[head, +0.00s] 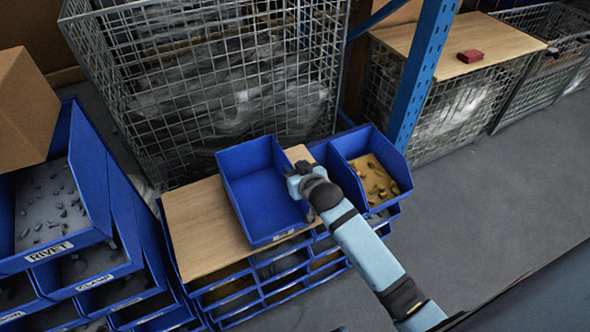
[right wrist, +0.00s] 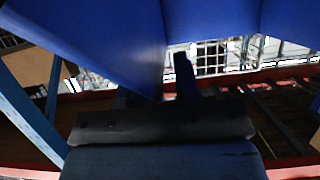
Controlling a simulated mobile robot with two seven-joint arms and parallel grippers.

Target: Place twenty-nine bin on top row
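An empty blue bin (head: 262,196) with a small white label on its front lip is over the wooden board (head: 192,222) on top of the low rack. The label is too small to read, so I cannot tell if it says twenty-nine. My right gripper (head: 299,180) is at the bin's right wall and appears shut on it. In the right wrist view the blue bin (right wrist: 105,40) fills the top, and one dark finger (right wrist: 184,76) lies against it; the other finger is hidden. I cannot tell whether the bin touches the board. My left gripper is not in view.
A blue bin with brown pieces (head: 378,180) stands just right of the empty bin. Rows of blue bins (head: 265,290) fill the rack below. A wire cage (head: 215,80) stands behind, a blue post (head: 422,70) to the right, and stacked labelled bins (head: 50,258) at left.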

